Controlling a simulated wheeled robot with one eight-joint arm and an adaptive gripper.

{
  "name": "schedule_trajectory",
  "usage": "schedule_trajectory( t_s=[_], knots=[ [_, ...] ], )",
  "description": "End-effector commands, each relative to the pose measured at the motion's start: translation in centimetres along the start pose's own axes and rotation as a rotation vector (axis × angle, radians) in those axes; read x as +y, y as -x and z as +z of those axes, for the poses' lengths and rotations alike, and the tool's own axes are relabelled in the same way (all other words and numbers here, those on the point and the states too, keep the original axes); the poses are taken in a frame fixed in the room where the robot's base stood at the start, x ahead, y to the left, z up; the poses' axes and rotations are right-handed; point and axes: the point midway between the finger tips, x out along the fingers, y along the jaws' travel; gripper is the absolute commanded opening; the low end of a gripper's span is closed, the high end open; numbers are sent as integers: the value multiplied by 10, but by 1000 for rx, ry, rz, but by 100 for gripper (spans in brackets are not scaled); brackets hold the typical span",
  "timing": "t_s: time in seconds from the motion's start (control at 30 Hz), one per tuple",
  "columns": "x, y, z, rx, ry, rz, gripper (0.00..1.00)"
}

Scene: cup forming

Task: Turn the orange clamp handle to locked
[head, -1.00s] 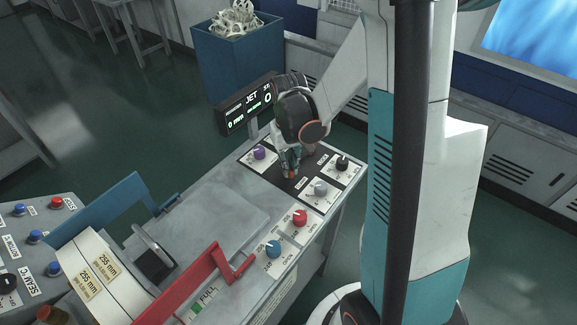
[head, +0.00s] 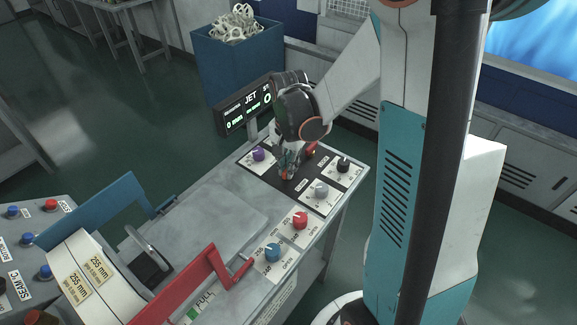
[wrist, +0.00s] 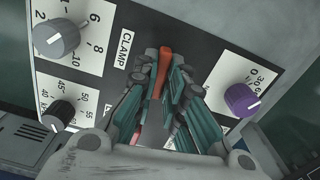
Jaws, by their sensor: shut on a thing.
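The orange clamp handle (wrist: 165,62) shows in the wrist view beside the white CLAMP label (wrist: 125,48). It lies between the teal fingers of my gripper (wrist: 166,88), which are shut on it. In the head view my gripper (head: 287,168) reaches down onto the dark panel (head: 262,182), and its fingers hide most of the handle. The handle's pivot and any locked mark are hidden.
A purple knob (wrist: 240,98), a grey knob (wrist: 56,38) and a black knob (wrist: 58,115) surround my gripper. A red piece (head: 310,149) shows just behind it. The display (head: 245,106) stands close behind. Red (head: 300,220) and blue (head: 272,252) knobs are nearer.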

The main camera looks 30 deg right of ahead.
Motion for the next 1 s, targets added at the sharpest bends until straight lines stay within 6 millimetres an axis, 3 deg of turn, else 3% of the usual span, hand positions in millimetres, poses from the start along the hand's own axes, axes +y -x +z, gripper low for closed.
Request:
schedule_trajectory(
  t_s=[0.3, 0.87, 0.9, 0.97, 1.0],
  knots=[
    [0, 0, 0, 0, -121, -1, 0],
    [0, 0, 0, 0, -146, -1, 0],
    [0, 0, 0, 0, -146, -1, 20],
    [0, 0, 0, 0, -146, -1, 31],
    [0, 0, 0, 0, -146, -1, 31]
  ],
)
